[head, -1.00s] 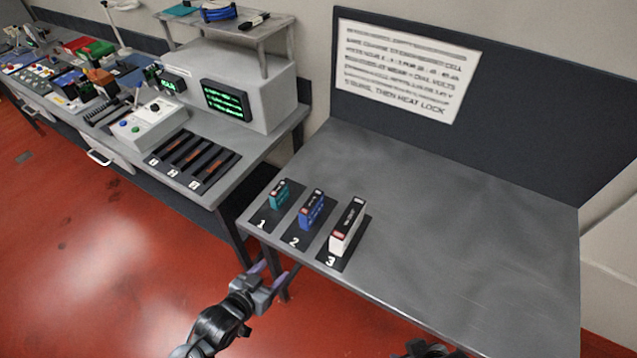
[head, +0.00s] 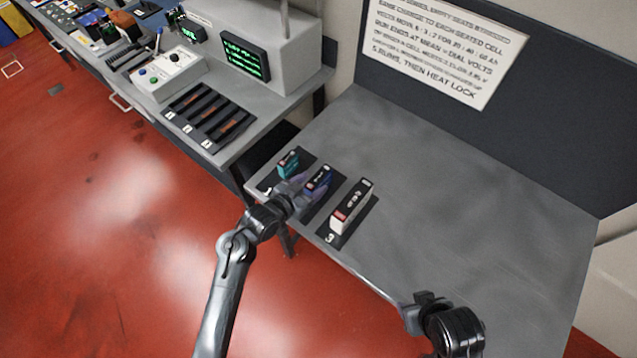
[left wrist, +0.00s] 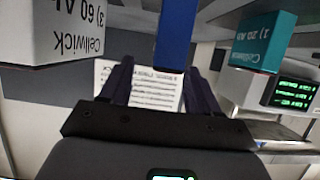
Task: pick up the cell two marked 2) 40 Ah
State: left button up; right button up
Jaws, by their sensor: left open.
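The blue cell two (head: 318,180) stands on the slot marked 2, between the teal cell one (head: 288,164) and the white cell three (head: 351,207). My left gripper (head: 303,188) is open at the blue cell's near end and covers part of it and its number. In the left wrist view the blue cell (left wrist: 175,35) shows upside down, ahead of and partly between the open fingertips (left wrist: 158,72), closer to the right finger. I cannot tell whether they touch. My right gripper (head: 425,300) is near the table's front edge; its fingers are not clear.
White cell three (left wrist: 60,30) and teal cell one (left wrist: 262,42) flank the fingers closely. The grey table (head: 470,220) is clear to the right. A bench with a three-slot dark tray (head: 208,118), a dial box (head: 170,75) and a green-text display (head: 246,56) stands left.

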aim_at(314, 181)
pick_arm(q)
jog(key=shift+a+f+x, duration=0.1)
jog(key=shift+a+x, duration=0.05)
jog(key=shift+x, duration=1.05)
jog(key=shift+a+f+x, duration=0.1)
jog(key=shift+f+x, duration=0.05)
jog(key=shift+x, duration=1.05)
jog(key=shift+w, duration=0.1)
grip_shut()
jog(key=shift+r, duration=0.1)
